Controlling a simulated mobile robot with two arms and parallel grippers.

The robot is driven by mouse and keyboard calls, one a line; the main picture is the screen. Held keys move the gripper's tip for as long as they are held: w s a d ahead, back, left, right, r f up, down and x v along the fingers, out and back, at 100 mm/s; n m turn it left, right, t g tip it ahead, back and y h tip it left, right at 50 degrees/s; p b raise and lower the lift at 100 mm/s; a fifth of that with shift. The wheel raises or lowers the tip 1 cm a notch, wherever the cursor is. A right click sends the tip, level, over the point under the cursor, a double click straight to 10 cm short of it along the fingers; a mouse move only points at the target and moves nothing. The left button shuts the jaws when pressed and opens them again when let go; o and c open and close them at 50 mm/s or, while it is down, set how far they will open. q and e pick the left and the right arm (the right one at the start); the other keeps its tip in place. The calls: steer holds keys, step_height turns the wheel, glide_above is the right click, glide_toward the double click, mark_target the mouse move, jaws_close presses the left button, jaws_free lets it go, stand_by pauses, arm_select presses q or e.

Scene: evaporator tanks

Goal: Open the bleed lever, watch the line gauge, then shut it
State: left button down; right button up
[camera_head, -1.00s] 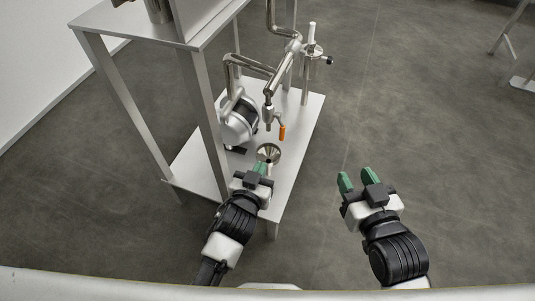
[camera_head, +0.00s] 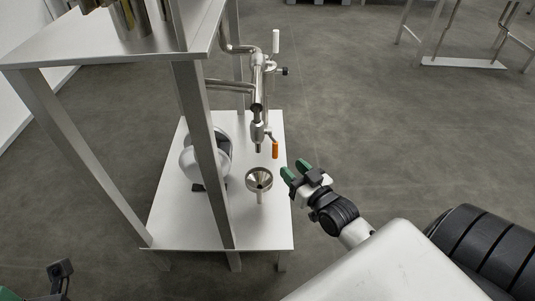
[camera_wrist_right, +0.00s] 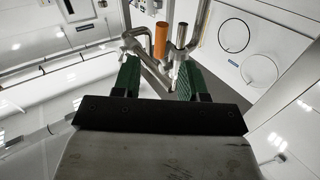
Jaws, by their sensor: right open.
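The bleed lever has an orange grip (camera_head: 275,150) hanging down beside the metal valve (camera_head: 257,132) at the end of the pipe. My left gripper shows only partly at the bottom left corner (camera_head: 45,294). I cannot make out a gauge face.
A metal funnel (camera_head: 259,178) stands below the valve on a low steel shelf (camera_head: 262,230). A rounded pump-like body (camera_head: 192,165) sits left of it. A steel frame post (camera_head: 203,150) rises in front.

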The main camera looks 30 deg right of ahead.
mark_target(277, 153)
steer(key=w+b, duration=0.1)
steer(key=w, duration=0.3)
steer(key=w+b, duration=0.1)
steer(key=w, duration=0.3)
steer(key=shift+w+a+b, duration=0.2)
steer(key=shift+w+b, duration=0.05)
steer(key=shift+b, duration=0.15)
jaws_close()
